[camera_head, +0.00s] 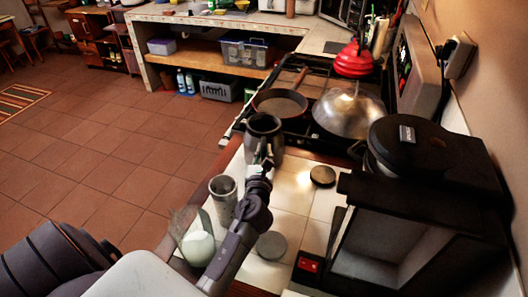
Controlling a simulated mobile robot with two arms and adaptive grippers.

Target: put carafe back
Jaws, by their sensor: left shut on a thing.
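The carafe (263,126) is a dark, open-topped metal vessel, upright over the tiled counter just in front of the stove. My left gripper (262,158) is shut on its near side; the fingers cover part of it. I cannot tell whether its base touches the counter. The black coffee maker (415,145) stands to the right, with an empty open bay facing left and a red switch at its base. My right gripper is not in view.
A metal cup (223,197) and a glass with white contents (197,243) stand left of my arm. Two round lids (322,176) (271,246) lie on the tiles.

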